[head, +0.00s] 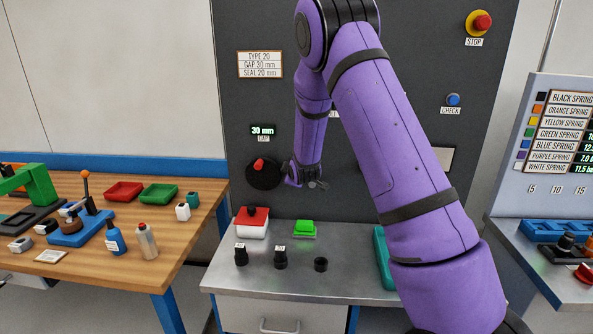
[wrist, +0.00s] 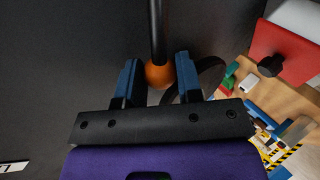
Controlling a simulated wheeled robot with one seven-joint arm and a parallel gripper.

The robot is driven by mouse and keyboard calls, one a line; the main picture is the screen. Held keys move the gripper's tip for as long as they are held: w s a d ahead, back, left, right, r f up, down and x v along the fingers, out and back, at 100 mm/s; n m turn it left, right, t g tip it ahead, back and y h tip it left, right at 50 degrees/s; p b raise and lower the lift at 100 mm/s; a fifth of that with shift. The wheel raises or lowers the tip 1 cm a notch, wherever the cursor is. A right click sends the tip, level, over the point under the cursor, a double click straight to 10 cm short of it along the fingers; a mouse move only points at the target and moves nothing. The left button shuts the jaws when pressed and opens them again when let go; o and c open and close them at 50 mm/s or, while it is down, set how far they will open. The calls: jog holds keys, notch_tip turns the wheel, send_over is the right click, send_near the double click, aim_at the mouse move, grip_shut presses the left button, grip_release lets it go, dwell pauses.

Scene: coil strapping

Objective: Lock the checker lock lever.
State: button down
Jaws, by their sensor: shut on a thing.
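The lock lever shows in the wrist view as a black rod (wrist: 157,30) ending in an orange ball knob (wrist: 159,76). My gripper (wrist: 158,82) has its two blue fingers on either side of the ball and is shut on it. In the head view my gripper (head: 318,185) is low in front of the dark panel, right of a black round dial with a red knob (head: 260,166). The lever is not clearly visible in the head view, so its angle there cannot be told.
The dark panel (head: 260,100) carries a "30 mm" gap display (head: 262,130), a blue check button (head: 453,99) and a red stop button (head: 482,22).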

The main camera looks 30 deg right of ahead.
jog(key=shift+w+a+f+n+g+h, duration=0.15)
jog(key=shift+a+f+n+g+h, duration=0.1)
jog(key=shift+f+n+h, duration=0.15)
jog(key=shift+w+a+f+n+g+h, duration=0.2)
jog(key=shift+a+f+n+g, duration=0.1)
jog(key=shift+f, duration=0.15)
jog(key=shift+f+n+g+h, duration=0.25)
jog(key=shift+f+n+h, duration=0.15)
jog(key=shift+f, duration=0.1)
jog(key=c, duration=1.1)
grip_release()
jog(key=shift+f, duration=0.1)
jog(key=shift+o, duration=0.2)
jog(key=v, duration=1)
jog(key=shift+s+a+r, duration=0.2)
jog(key=shift+s+r, duration=0.05)
jog(key=shift+r, duration=0.05)
